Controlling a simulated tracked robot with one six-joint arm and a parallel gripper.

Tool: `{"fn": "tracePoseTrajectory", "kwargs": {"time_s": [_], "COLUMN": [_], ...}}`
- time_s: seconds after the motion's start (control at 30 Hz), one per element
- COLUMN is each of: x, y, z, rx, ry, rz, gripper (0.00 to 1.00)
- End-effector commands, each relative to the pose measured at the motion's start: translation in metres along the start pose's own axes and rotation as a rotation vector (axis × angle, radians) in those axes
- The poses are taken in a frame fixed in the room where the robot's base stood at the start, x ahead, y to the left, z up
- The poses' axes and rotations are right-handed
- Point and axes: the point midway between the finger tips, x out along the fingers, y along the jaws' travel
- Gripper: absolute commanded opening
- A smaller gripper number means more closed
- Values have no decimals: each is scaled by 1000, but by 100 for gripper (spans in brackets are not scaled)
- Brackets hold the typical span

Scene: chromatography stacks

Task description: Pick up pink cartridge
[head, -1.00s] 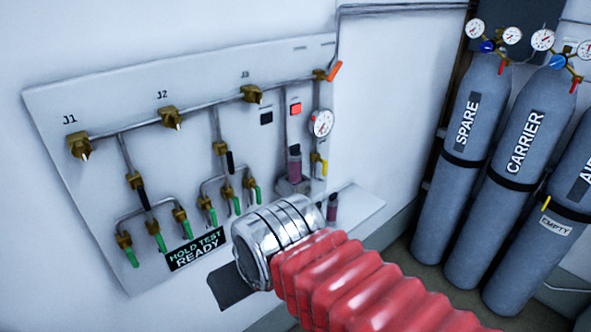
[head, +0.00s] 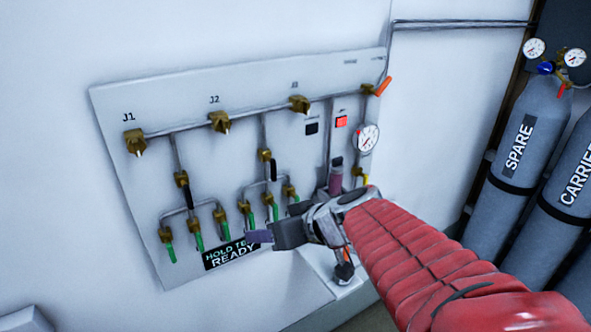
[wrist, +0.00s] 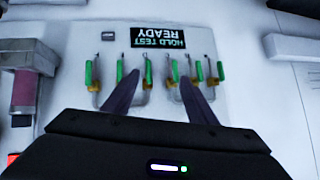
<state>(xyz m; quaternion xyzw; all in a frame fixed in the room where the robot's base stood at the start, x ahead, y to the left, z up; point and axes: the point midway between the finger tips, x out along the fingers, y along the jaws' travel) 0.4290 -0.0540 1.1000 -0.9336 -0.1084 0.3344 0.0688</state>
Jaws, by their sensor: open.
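The pink cartridge (head: 336,178) has a dark cap and stands upright at the right part of the wall panel, below the black and red squares. In the wrist view, which is upside down, a pink cartridge (wrist: 25,92) shows at the left edge, beside a pale block. My gripper (head: 258,237) is in front of the panel's lower middle, left of and lower than the cartridge. Its two dark fingers (wrist: 159,77) are apart, with nothing held between them. The cartridge is outside the fingers and apart from them.
The panel (head: 130,200) carries brass valves, green-handled valves, a HOLD TEST READY sign (head: 232,254) and a round gauge (head: 367,138). A white ledge (head: 315,268) lies below, partly hidden by my red-sleeved arm. Grey cylinders (head: 515,150) stand at the right.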

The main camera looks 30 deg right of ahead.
Motion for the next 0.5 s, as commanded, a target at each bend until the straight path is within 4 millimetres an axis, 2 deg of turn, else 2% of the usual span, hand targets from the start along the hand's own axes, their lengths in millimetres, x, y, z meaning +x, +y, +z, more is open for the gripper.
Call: {"fn": "tracePoseTrajectory", "kwargs": {"time_s": [0.03, 0.27, 0.4, 0.5], "x": [0, -7, -27, -47], "y": [18, 93, 142, 169], "z": [-6, -27, -33, -35], "rx": [9, 11, 13, 14], "ry": [34, 177, 242, 273], "rz": [25, 159, 266, 328], "gripper": [52, 52, 52, 52]}}
